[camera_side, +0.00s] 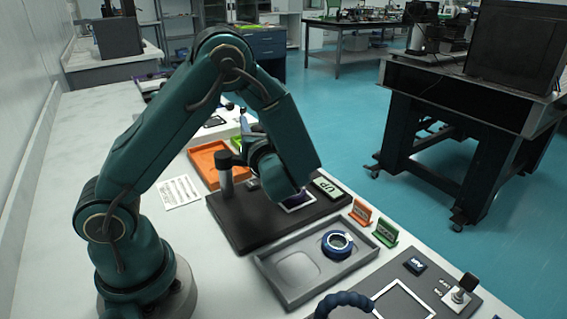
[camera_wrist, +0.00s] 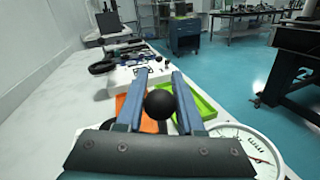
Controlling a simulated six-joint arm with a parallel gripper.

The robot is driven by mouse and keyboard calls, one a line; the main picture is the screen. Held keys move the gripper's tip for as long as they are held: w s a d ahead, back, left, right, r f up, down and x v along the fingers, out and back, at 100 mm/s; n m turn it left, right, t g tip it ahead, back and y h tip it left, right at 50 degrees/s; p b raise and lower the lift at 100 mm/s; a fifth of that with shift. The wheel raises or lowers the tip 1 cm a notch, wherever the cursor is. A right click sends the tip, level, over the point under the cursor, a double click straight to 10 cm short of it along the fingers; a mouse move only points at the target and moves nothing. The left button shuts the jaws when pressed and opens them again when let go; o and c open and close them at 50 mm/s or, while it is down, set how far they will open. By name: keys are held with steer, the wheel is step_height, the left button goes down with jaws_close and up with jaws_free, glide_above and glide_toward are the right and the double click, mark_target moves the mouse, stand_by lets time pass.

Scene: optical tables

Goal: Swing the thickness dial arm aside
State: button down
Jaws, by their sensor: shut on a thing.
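The thickness dial (camera_wrist: 248,143) shows its white round face at the lower right of the wrist view, partly covered by my gripper's body. A black ball knob (camera_wrist: 160,104) sits between the two blue fingers of my gripper (camera_wrist: 159,95), which is shut on it. How the knob joins the dial arm is hidden. In the side view a grey post with a black cap (camera_side: 226,174) stands on the black base plate (camera_side: 235,232). My wrist is over the plate, right of the post, and hides most of the dial arm.
A grey tray (camera_side: 275,292) holding a blue ring (camera_side: 338,243) lies in front of the plate. Orange (camera_side: 362,212) and green (camera_side: 385,232) signs stand beside it. An orange tray (camera_side: 205,158) and a green tray (camera_wrist: 200,104) lie behind. The bench left of the plate is mostly clear.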

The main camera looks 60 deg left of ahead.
steer(key=shift+s+d+m+t+h, duration=0.2)
steer(key=shift+d+m+t+h, duration=0.25)
steer(key=shift+m+t+h, duration=0.45)
steer(key=shift+s+d+m+t+h, duration=0.25)
steer(key=shift+d+m+t, duration=0.3)
steer(key=shift+t, duration=0.6)
steer(key=shift+s+d+m+t+h, duration=0.15)
steer(key=shift+d+m+t+h, duration=0.2)
steer(key=shift+m+t+h, duration=0.45)
steer(key=shift+t, duration=0.25)
steer(key=c, duration=0.5)
jaws_free()
steer(key=shift+c, duration=0.2)
steer(key=shift+w+a+y, duration=0.1)
steer(key=shift+a+y, duration=0.05)
steer(key=shift+y, duration=0.2)
